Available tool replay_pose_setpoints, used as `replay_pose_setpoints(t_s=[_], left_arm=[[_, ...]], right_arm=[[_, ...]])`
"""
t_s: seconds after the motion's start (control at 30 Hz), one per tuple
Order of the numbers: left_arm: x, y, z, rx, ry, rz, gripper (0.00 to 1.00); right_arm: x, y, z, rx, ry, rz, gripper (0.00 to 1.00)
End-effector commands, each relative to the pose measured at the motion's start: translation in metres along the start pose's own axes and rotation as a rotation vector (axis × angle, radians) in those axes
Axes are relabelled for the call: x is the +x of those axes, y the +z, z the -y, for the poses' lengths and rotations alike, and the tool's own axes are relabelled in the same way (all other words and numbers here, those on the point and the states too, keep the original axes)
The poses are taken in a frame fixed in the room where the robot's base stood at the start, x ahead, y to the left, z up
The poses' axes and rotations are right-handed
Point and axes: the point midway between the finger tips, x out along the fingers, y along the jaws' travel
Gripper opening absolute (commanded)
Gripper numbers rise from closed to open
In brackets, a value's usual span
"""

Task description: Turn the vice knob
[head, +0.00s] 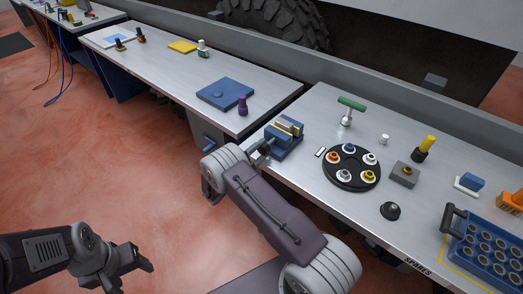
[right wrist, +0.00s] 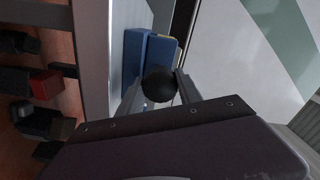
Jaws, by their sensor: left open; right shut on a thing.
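The blue vice (head: 285,138) stands at the left front corner of the right-hand workbench, with a yellowish block between its jaws. Its round black knob (right wrist: 159,84) sits between my right gripper's fingers in the right wrist view, with the blue vice body (right wrist: 150,52) just behind it. My right gripper (head: 262,149) is shut on the knob at the bench's front edge; my own arm partly hides it in the head view. My left gripper (head: 148,266) is open and empty, low over the red floor, well away from the vice.
On the right-hand bench are a black round tray (head: 330,171) with several coloured fittings, a green-handled tool (head: 351,103), a grey block (head: 404,174), a black knob-like part (head: 390,211) and a blue crate (head: 452,243). The left bench (head: 165,68) holds a blue plate (head: 222,93).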

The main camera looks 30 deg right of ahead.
Motion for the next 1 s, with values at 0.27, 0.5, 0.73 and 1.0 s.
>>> replay_pose_setpoints(t_s=[0.27, 0.5, 0.73, 1.0], left_arm=[[0.000, 0.000, 0.000, 0.000, 0.000, 0.000, 0.63], [0.000, 0.000, 0.000, 0.000, 0.000, 0.000, 0.63], [0.007, 0.001, 0.000, 0.000, 0.000, 0.000, 0.63], [0.011, 0.001, 0.000, 0.000, 0.000, 0.000, 0.63]], right_arm=[[0.001, 0.000, 0.002, 0.005, -0.004, -0.001, 0.63], [-0.002, 0.000, 0.001, 0.003, -0.003, 0.000, 0.63], [-0.047, 0.002, 0.000, 0.004, -0.004, 0.005, 0.63], [-0.087, 0.001, 0.001, 0.004, -0.002, 0.000, 0.63]])
